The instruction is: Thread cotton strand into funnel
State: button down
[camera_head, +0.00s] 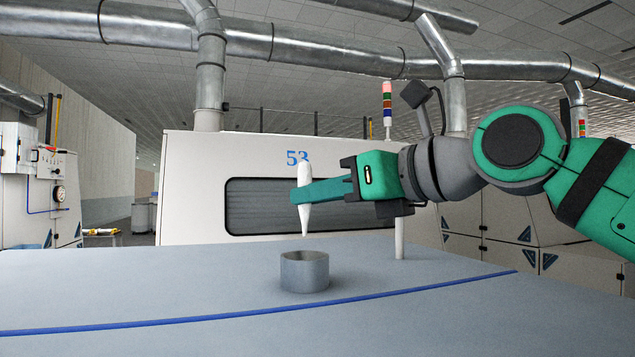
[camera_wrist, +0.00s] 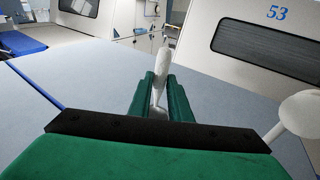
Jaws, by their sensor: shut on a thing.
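My gripper (camera_head: 306,192) is shut on the white cotton strand (camera_head: 304,219), a tapered piece held upright with its pointed end down. The strand also shows between the green fingers of my gripper (camera_wrist: 160,95) in the wrist view. The funnel (camera_head: 304,272), a short grey open ring, sits on the grey-blue table. The strand's tip hangs above the funnel's rim, apart from it. The funnel does not show in the wrist view; my gripper may hide it.
The table (camera_head: 150,290) is mostly clear, with a blue line (camera_head: 300,311) across its front. A thin white post (camera_head: 400,238) stands right of the funnel, under my arm. A white machine marked 53 (camera_head: 200,190) stands behind the table.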

aim_at(317, 266)
jog(key=shift+f, duration=3.05)
jog(key=shift+a, duration=0.1)
jog(key=c, duration=1.6)
grip_release()
jog(key=shift+s, duration=0.1)
jog(key=shift+o, duration=0.2)
jog(key=v, duration=1)
jog(key=shift+s+d, duration=0.1)
jog(key=shift+d, duration=0.2)
jog(key=shift+s, duration=0.2)
jog(key=shift+d, duration=0.1)
